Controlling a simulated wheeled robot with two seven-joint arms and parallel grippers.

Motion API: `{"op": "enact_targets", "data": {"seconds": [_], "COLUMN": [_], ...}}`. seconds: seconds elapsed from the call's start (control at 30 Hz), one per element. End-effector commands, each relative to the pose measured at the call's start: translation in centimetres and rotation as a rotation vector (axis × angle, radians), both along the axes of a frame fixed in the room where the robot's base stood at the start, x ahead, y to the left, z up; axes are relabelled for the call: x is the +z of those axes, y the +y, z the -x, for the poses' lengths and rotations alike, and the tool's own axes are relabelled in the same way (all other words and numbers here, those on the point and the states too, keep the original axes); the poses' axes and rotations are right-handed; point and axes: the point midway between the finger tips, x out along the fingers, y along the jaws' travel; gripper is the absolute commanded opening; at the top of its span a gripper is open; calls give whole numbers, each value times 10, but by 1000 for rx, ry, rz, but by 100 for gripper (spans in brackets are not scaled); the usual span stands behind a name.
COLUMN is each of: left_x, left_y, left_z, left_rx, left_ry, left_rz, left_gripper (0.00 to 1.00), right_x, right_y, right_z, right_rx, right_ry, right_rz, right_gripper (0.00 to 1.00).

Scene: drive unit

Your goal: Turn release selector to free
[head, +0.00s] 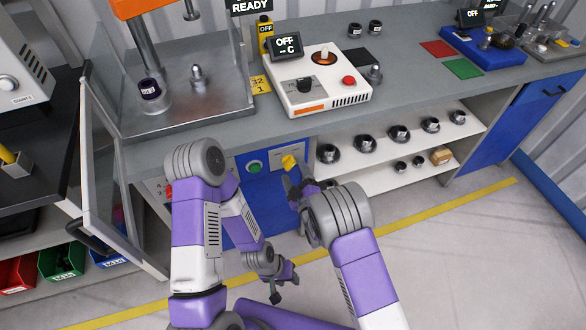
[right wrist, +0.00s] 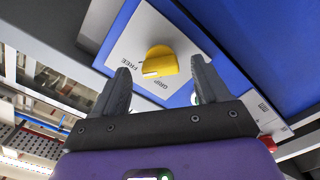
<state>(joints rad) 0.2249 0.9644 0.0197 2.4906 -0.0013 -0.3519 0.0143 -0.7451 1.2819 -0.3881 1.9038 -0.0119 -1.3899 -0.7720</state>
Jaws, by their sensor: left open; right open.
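The release selector is a yellow knob (head: 289,162) on a light plate on the blue front panel below the counter. In the right wrist view the knob (right wrist: 160,62) sits on its plate (right wrist: 130,42) between the words FREE and GRIP; its white mark is toward the lower left, and I cannot tell which word it points at. My right gripper (right wrist: 160,80) is open, with a finger on each side of the knob, apart from it as far as I can see. In the head view my right gripper (head: 296,180) is just below the knob. My left gripper (head: 282,282) is open and empty, low over the floor.
A green button (head: 254,167) is on the panel left of the selector. A white control box (head: 318,90) stands on the counter above. Shelves with several dark round parts (head: 397,135) are to the right. A hinged clear door (head: 108,170) stands open at left.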

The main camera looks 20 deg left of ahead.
Motion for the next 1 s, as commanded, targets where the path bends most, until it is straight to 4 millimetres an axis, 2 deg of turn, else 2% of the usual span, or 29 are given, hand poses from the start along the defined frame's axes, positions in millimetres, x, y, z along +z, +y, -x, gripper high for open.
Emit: {"op": "enact_targets", "data": {"seconds": [0.1,0.33,1.0], "left_x": [6,11,12], "left_y": [0,0,0], "left_z": [0,0,0], "left_rx": [0,0,0], "left_ry": [0,0,0], "left_rz": [0,0,0], "left_gripper": [43,43,43], "right_x": [1,1,-1], "right_y": [-12,-27,-33], "right_z": [17,41,44], "right_rx": [-1,0,-5], "right_ry": [3,1,10], "right_rz": [1,1,-2], "right_gripper": [74,74,74]}}
